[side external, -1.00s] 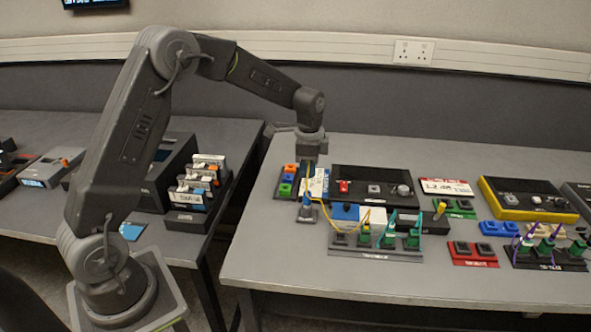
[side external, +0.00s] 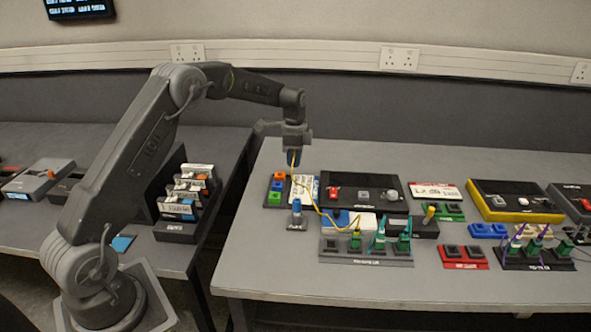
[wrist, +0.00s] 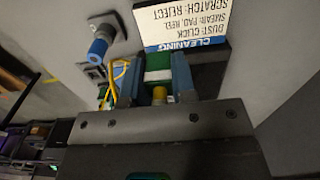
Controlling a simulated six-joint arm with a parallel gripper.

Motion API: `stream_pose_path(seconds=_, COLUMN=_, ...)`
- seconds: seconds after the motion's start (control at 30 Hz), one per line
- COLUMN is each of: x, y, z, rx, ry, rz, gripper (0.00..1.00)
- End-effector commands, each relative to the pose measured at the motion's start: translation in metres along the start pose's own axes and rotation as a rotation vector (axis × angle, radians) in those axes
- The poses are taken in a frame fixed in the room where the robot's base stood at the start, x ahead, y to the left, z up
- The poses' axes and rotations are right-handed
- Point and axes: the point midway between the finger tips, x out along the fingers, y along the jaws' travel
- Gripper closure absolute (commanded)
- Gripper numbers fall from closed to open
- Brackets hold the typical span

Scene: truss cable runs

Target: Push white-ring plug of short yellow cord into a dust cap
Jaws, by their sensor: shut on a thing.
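My gripper (side external: 294,160) hangs above the bench, shut on a plug of the yellow cord. In the wrist view the held plug (wrist: 158,68) shows green with a white band between the two fingers. The yellow cord (side external: 318,211) sags from my gripper to a green plug (side external: 356,241) in the grey socket strip. An upright blue cylinder (side external: 296,210) on a small grey base stands below my gripper, apart from it; it also shows in the wrist view (wrist: 97,48). Orange, blue and green blocks (side external: 276,188) sit in a dark holder beside it. I cannot tell which part is the dust cap.
A cleaning card (side external: 305,187) stands behind the blue cylinder, beside a black panel (side external: 364,193). The grey socket strip (side external: 366,256) holds several green plugs. Red (side external: 463,256) and blue (side external: 489,231) blocks lie farther right. The bench front is clear.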

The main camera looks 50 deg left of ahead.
Motion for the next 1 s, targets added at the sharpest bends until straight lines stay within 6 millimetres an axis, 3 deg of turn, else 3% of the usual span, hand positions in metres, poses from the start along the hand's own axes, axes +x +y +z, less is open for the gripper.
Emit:
stream_pose_path(seconds=0.03, x=0.006, y=-0.018, z=0.008, rx=-0.006, ry=-0.001, rz=0.002, gripper=1.0)
stream_pose_path(seconds=0.2, x=0.016, y=-0.062, z=0.031, rx=-0.004, ry=0.0, rz=0.002, gripper=1.0)
stream_pose_path(seconds=0.4, x=0.024, y=-0.09, z=0.052, rx=-0.001, ry=0.0, rz=0.001, gripper=1.0)
stream_pose_path(seconds=0.67, x=0.032, y=-0.097, z=0.058, rx=0.001, ry=0.0, rz=0.002, gripper=1.0)
stream_pose_path(seconds=1.0, x=0.062, y=-0.096, z=0.058, rx=0.0, ry=-0.001, rz=0.001, gripper=1.0)
